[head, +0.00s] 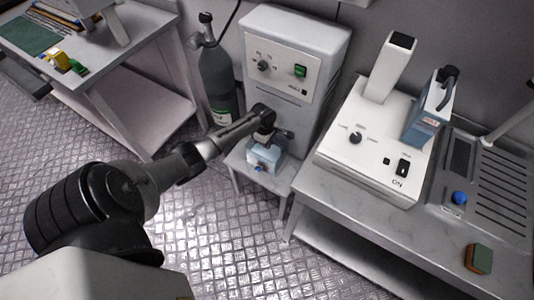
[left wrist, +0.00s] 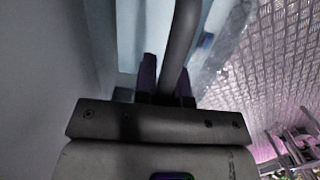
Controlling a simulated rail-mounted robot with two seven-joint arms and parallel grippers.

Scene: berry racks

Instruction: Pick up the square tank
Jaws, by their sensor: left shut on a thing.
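The square tank (head: 264,157) is a small pale-blue and white box with a dark top and a blue knob low on its front. It stands on a low grey stand in front of the white cabinet. My left gripper (head: 267,128) reaches it from above and is shut on its dark handle. In the left wrist view the fingers (left wrist: 166,88) close around the dark rounded handle (left wrist: 180,45), with the pale-blue tank (left wrist: 130,35) beyond. The gripper hides part of the tank's top. My right gripper is not in view.
A white cabinet (head: 290,60) stands close behind the tank, with a dark gas cylinder (head: 217,85) to its left. To the right, a grey bench (head: 330,205) bears a white device (head: 345,170) and a taller blue tank (head: 428,115) with a black handle. Open metal floor lies left.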

